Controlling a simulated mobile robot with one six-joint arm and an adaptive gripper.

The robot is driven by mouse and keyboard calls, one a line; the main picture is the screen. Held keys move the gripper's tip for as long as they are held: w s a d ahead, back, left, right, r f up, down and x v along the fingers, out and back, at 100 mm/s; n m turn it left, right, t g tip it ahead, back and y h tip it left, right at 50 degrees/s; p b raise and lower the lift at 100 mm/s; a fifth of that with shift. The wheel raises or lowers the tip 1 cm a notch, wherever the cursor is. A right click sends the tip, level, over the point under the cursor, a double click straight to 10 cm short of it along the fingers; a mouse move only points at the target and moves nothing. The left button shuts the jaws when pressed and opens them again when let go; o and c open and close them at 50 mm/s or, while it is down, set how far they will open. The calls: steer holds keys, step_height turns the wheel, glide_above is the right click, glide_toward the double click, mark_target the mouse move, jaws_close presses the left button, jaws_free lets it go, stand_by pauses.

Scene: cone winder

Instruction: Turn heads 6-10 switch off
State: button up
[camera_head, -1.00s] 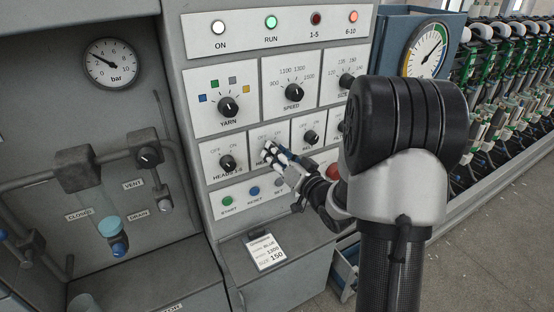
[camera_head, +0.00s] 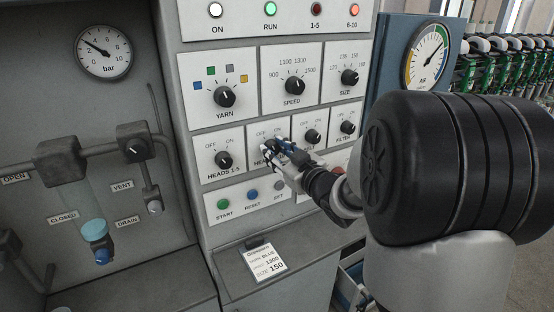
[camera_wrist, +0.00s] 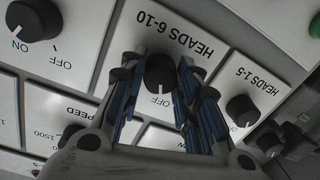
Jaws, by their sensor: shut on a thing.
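The heads 6-10 switch (camera_wrist: 160,72) is a black round knob on a white plate, between heads 1-5 and another OFF/ON switch. My gripper (camera_head: 268,148) is at this plate in the head view and covers most of the knob. In the wrist view my gripper (camera_wrist: 158,78) has its blue-padded fingers on both sides of the knob, shut on it. The 6-10 lamp (camera_head: 353,9) glows orange-red.
The heads 1-5 knob (camera_head: 222,159) is to the left. The speed knob (camera_head: 294,86) is above. The start button (camera_head: 223,204) and reset button (camera_head: 252,195) sit below. A filter knob (camera_head: 347,127) is to the right. A settings card (camera_head: 264,261) lies on the ledge.

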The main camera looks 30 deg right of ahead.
steer(key=shift+n, duration=0.4)
steer(key=o, duration=1.1)
steer(key=shift+c, duration=0.2)
steer(key=s, duration=1.2)
steer(key=shift+d+r, duration=0.35)
